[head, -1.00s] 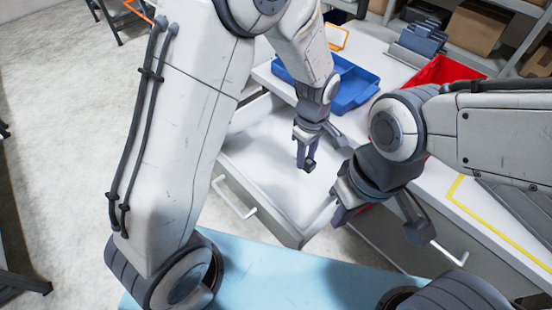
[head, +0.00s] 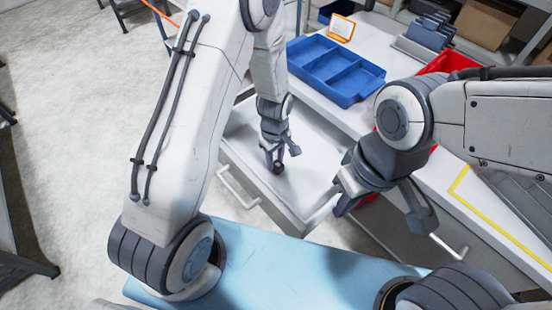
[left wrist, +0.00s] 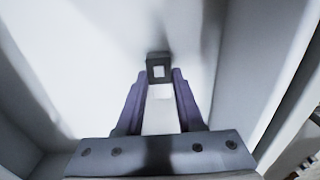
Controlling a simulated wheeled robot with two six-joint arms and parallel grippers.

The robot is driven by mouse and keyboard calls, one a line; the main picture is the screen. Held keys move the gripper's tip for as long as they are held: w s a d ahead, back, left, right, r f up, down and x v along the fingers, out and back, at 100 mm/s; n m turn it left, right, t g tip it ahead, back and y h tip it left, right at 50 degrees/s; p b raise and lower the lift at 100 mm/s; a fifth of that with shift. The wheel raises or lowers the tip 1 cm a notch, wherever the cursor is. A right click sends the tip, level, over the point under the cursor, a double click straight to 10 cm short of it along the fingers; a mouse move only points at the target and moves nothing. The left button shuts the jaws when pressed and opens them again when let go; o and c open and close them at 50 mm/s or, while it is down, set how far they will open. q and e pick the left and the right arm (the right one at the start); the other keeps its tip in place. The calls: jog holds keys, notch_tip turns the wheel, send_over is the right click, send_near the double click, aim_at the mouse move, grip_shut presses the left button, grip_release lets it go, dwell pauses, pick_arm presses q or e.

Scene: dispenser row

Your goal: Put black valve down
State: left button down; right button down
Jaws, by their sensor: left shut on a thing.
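My left gripper (head: 278,160) reaches down into the open drawer (head: 238,148), over its pale floor. It is shut on the black valve (head: 278,168), a small dark block at its fingertips. In the left wrist view the valve (left wrist: 158,58) sits between the tips of the two purple-grey fingers (left wrist: 159,85), with a pale square on its face. The valve is at or just above the drawer floor; I cannot tell whether it touches. My right gripper (head: 384,212) is open and empty at the drawer's right front corner.
A blue tray (head: 335,75) with compartments stands on the white worktop behind the drawer. A red bin (head: 447,62) and a grey rack (head: 425,35) stand further back. The drawer walls lie close around my left gripper. Much of the drawer floor is clear.

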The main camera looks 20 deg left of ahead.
aim_at(276, 163)
pick_arm(q)
jog(key=c, duration=0.9)
grip_release()
jog(key=shift+f, duration=0.2)
jog(key=shift+c, duration=0.2)
jog(key=o, duration=0.4)
jog(key=shift+r, duration=0.1)
jog(key=shift+r, duration=0.1)
notch_tip(276, 163, up, 12)
jog(key=s+d+r+m, duration=0.2)
jog(key=s+r+m, duration=0.1)
jog(key=s+m, duration=0.3)
jog(key=s+d+r+m, duration=0.3)
jog(key=s+m, duration=0.3)
jog(key=s, duration=0.2)
jog(key=s+d+r+m+h, duration=0.1)
jog(key=s+d+r+m, duration=0.2)
jog(key=s+m, duration=0.3)
jog(key=shift+s+r+m, duration=0.15)
jog(key=shift+s+r, duration=0.1)
jog(key=shift+r, duration=0.2)
jog(key=shift+s+r+m, duration=0.15)
jog(key=shift+s+r, duration=0.05)
jog(key=shift+r, duration=0.25)
